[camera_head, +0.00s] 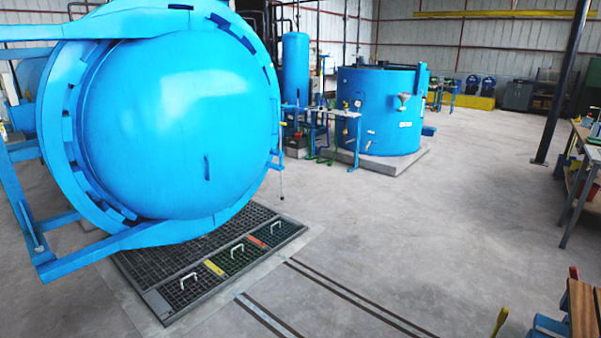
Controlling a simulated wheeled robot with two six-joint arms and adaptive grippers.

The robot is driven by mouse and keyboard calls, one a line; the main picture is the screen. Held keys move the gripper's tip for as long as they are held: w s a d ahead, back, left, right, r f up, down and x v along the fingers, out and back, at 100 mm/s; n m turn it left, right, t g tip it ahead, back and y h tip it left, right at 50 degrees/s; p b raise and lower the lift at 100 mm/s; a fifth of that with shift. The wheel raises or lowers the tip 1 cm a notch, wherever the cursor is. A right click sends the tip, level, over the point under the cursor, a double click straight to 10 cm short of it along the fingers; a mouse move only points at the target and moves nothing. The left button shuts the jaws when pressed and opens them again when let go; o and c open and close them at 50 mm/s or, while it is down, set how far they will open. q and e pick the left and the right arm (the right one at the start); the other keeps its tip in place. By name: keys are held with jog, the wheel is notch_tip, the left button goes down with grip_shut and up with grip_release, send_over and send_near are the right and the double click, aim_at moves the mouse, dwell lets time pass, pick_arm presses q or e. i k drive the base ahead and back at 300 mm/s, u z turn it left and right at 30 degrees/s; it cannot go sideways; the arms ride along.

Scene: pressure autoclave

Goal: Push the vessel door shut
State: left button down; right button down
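The vessel door (170,120) is a large blue dome with a notched rim, filling the left of the head view. Blue hinge arms (110,245) run from it to a frame at the left edge. A small dark handle (207,168) sits low on the dome. Part of the blue vessel (225,12) shows behind the door's upper edge. The door hides most of the vessel and its mouth, so I cannot tell how wide any gap is. Neither of my grippers is in view.
A floor grating (160,262) with several white handles lies below the door. Floor rails (340,290) run to its right. A blue tank (385,110) stands behind on a plinth. Workbenches (583,175) line the right edge. The middle floor is clear.

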aim_at(173, 116)
jog(key=z, duration=0.55)
jog(key=i, duration=2.7)
jog(key=u, duration=1.05)
jog(key=i, duration=0.9)
jog(key=u, duration=1.05)
jog(key=i, duration=0.3)
jog(key=u, duration=0.1)
